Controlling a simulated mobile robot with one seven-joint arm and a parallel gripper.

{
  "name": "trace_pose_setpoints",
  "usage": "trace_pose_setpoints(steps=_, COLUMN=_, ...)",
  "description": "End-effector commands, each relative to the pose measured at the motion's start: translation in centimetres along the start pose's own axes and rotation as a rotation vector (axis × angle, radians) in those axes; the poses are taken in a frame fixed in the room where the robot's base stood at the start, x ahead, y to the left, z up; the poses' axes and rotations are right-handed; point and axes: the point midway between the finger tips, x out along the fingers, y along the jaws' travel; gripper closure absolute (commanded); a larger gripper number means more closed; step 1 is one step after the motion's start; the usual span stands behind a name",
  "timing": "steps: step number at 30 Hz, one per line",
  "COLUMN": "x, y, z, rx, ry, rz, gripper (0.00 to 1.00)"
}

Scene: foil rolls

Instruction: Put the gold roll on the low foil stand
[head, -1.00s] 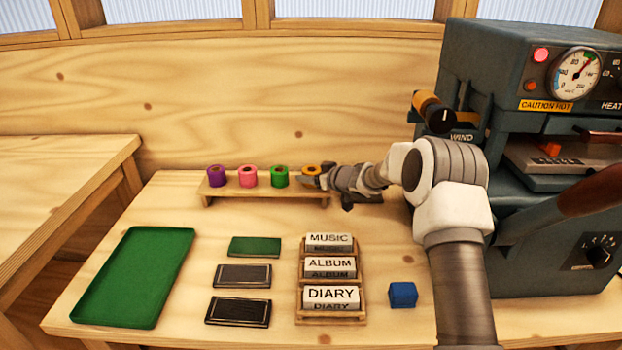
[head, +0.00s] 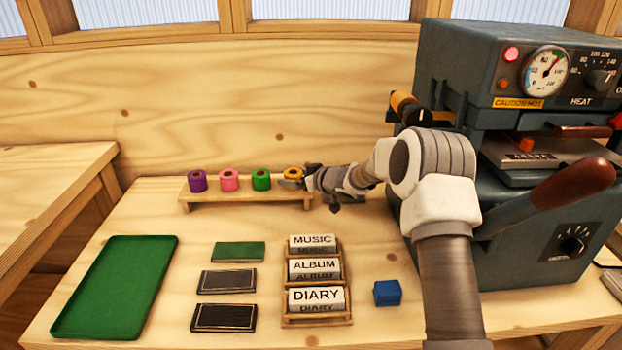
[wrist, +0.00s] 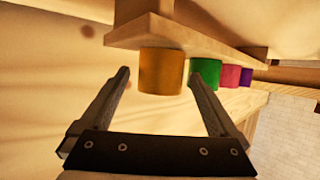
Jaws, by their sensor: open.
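The gold roll (head: 293,174) stands upright at the right end of the low wooden foil stand (head: 240,199), in line with the green, pink and purple rolls. In the wrist view the gold roll (wrist: 161,71) is between the tips of my two fingers, with a gap visible on each side. My gripper (head: 297,183) is open and reaches in from the right at the roll's height. It also shows in the wrist view (wrist: 160,73). In the head view its fingers partly cover the lower part of the gold roll.
The green roll (head: 261,180) is close beside one finger; pink (head: 228,180) and purple (head: 198,181) are further left. The foil press (head: 540,150) stands right, with an orange-gold roll (head: 403,103) at its winder. A green tray (head: 118,285), dark plates and a labelled rack (head: 317,322) are in front.

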Motion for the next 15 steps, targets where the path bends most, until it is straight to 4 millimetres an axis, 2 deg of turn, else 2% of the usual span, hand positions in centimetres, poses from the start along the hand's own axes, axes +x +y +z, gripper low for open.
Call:
trace_pose_setpoints(steps=9, x=-6.3, y=0.1, z=-0.3, rx=0.001, ry=0.0, rz=0.002, gripper=0.04)
trace_pose_setpoints(steps=15, x=-9.1, y=0.0, z=-0.2, rx=0.0, ry=0.001, rz=0.001, gripper=0.04)
